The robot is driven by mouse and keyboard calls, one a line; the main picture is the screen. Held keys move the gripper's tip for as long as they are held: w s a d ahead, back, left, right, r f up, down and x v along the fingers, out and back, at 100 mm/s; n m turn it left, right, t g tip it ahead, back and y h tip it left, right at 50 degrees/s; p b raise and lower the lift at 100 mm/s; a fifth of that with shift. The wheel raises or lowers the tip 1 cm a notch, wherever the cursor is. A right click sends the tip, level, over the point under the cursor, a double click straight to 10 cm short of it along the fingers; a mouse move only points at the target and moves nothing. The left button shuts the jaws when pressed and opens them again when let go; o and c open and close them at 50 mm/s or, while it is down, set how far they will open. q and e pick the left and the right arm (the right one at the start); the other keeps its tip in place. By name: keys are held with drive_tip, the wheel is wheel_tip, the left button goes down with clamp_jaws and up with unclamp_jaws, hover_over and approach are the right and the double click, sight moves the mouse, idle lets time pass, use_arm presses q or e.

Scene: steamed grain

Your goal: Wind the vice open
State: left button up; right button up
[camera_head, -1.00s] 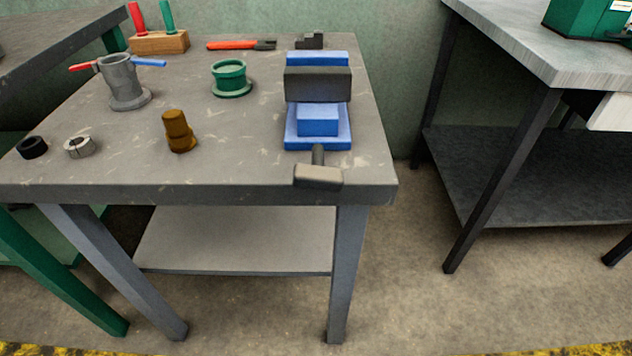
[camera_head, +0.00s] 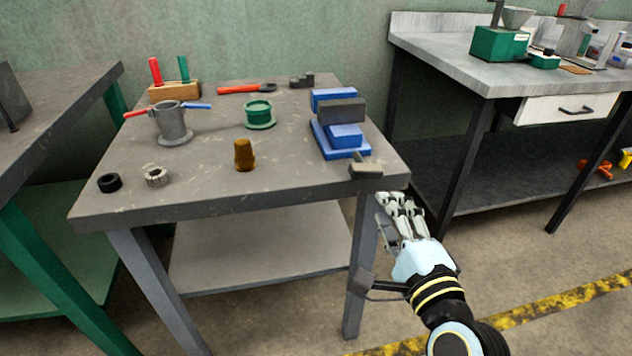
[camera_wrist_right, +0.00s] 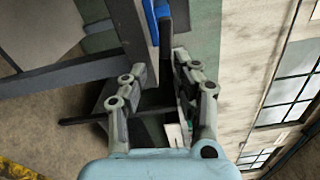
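The vice (camera_head: 343,140) is blue with a dark grey jaw block and stands at the right end of the grey workbench (camera_head: 290,185). Its grey handle (camera_head: 366,171) sticks out over the front right corner. My right gripper (camera_head: 395,198) is just off that corner, below and right of the handle and apart from it. In the right wrist view its fingers (camera_wrist_right: 160,64) are spread with nothing held between them. A blue strip (camera_wrist_right: 151,20), probably part of the vice, shows past the fingertips there. My left gripper is not in view.
On the bench stand a brown stepped piece (camera_head: 244,155), a green ring (camera_head: 259,114), a grey pot (camera_head: 172,124), a wooden block with red and green handles (camera_head: 174,91), and a red-handled tool (camera_head: 246,88). A second bench (camera_head: 460,70) stands right. Floor between is clear.

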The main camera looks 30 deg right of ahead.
sight(369, 176)
drive_tip(key=w, duration=0.1)
drive_tip(key=w+r+p, duration=0.1)
drive_tip(key=w, duration=0.2)
drive_tip(key=shift+w+d+r, duration=0.1)
drive_tip(key=shift+d+r, duration=0.05)
drive_tip(key=shift+d, duration=0.2)
drive_tip(key=p+x, duration=0.1)
drive_tip(key=x, duration=0.4)
drive_tip(key=shift+w+d, duration=0.1)
drive_tip(key=shift+w, duration=0.25)
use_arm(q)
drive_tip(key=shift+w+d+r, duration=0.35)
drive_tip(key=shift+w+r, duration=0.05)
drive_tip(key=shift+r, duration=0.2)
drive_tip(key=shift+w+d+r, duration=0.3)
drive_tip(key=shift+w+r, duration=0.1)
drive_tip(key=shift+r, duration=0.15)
use_arm(e)
drive_tip(key=shift+f, duration=0.2)
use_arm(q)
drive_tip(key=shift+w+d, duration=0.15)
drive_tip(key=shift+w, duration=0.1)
use_arm(e)
clamp_jaws()
